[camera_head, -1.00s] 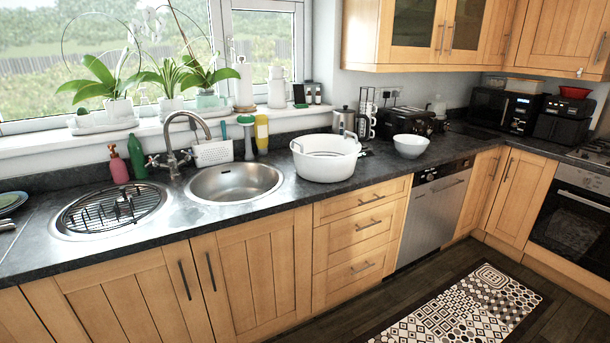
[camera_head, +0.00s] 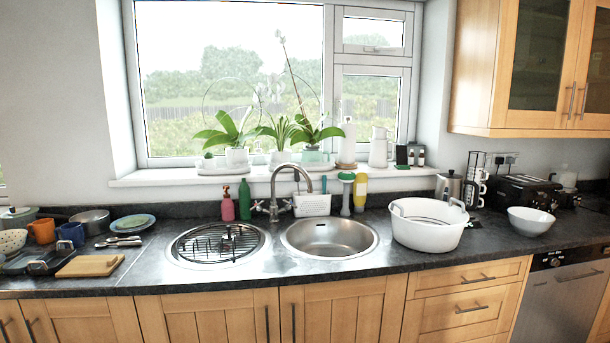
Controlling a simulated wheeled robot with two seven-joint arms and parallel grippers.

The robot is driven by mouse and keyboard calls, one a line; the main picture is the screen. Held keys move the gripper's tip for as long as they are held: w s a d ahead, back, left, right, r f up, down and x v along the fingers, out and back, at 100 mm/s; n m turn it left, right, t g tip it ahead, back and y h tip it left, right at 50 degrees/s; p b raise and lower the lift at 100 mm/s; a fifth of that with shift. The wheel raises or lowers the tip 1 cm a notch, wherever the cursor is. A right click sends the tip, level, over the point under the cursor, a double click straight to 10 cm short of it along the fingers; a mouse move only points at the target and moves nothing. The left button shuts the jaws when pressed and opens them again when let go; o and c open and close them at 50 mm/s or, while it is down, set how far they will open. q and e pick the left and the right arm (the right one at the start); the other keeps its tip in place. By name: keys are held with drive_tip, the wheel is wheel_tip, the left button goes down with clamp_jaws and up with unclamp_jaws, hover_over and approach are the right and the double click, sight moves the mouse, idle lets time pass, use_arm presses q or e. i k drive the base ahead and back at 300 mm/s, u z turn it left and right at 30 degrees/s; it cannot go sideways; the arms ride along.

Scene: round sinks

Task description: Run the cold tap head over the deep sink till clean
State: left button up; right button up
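The curved metal tap (camera_head: 283,187) stands behind and between the two round sinks, with cross handles at its base. Its spout arches to the right and its end hangs over the back left part of the open steel sink (camera_head: 330,238). That sink looks empty. The left round sink (camera_head: 219,244) is covered by a dark wire rack (camera_head: 217,243). No water shows at the spout. Which handle is cold cannot be told. Neither of my grippers is in view.
A white basin (camera_head: 428,225) stands right of the open sink. Soap bottles (camera_head: 244,199), a white caddy (camera_head: 311,205), a brush (camera_head: 346,193) and a yellow bottle (camera_head: 360,193) line the back. A wooden board (camera_head: 90,266), mugs (camera_head: 71,234) and pans crowd the left counter.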

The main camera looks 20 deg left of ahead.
sight(290, 203)
drive_tip(key=u, duration=0.05)
drive_tip(key=i, duration=1.95)
drive_tip(key=u, duration=0.45)
